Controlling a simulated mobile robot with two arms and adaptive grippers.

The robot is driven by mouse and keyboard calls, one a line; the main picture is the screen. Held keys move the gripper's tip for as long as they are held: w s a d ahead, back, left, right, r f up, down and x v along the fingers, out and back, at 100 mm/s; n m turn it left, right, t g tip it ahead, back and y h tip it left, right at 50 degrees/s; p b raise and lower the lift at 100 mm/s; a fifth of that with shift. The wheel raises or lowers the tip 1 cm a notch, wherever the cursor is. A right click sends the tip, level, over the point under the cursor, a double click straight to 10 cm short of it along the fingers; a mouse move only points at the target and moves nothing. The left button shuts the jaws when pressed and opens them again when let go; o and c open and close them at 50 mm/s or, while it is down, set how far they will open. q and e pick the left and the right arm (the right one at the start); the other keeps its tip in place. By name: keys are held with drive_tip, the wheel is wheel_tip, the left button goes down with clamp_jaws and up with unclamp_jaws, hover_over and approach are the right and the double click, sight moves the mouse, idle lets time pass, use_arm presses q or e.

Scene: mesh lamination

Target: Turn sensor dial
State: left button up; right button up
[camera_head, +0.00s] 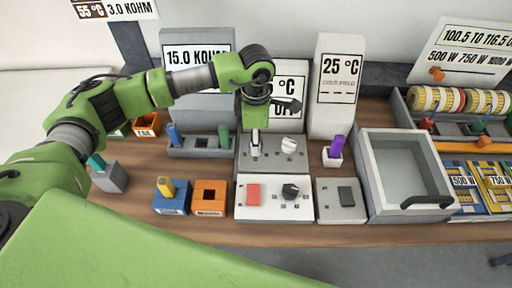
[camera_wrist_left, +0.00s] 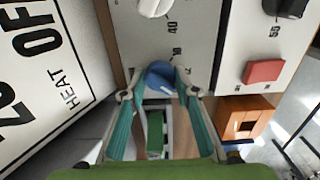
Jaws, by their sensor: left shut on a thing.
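My left gripper (camera_head: 255,142) points down over the left part of the grey control panel (camera_head: 272,170). In the left wrist view, its teal fingers (camera_wrist_left: 160,93) are shut on a blue dial (camera_wrist_left: 160,74) beside printed scale marks. Most of the dial is hidden by the gripper in the head view. A white knob (camera_head: 289,145) sits to the right on the same panel; it also shows in the left wrist view (camera_wrist_left: 155,7). My right gripper is not in view.
A white panel with a red switch (camera_head: 253,194) and black knob (camera_head: 290,191) lies in front. Signs reading 15.0 KOHM (camera_head: 197,55) and 25 °C (camera_head: 341,72) stand behind. A glass-topped box (camera_head: 382,205) is at right; an orange block (camera_head: 210,197) is at front left.

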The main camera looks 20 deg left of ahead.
use_arm(q)
drive_tip(key=shift+m+b, duration=1)
drive_tip(key=shift+b, duration=0.2)
drive_tip(key=shift+r, duration=0.1)
drive_tip(key=o, duration=1.1)
wheel_tip(320, 180, up, 12)
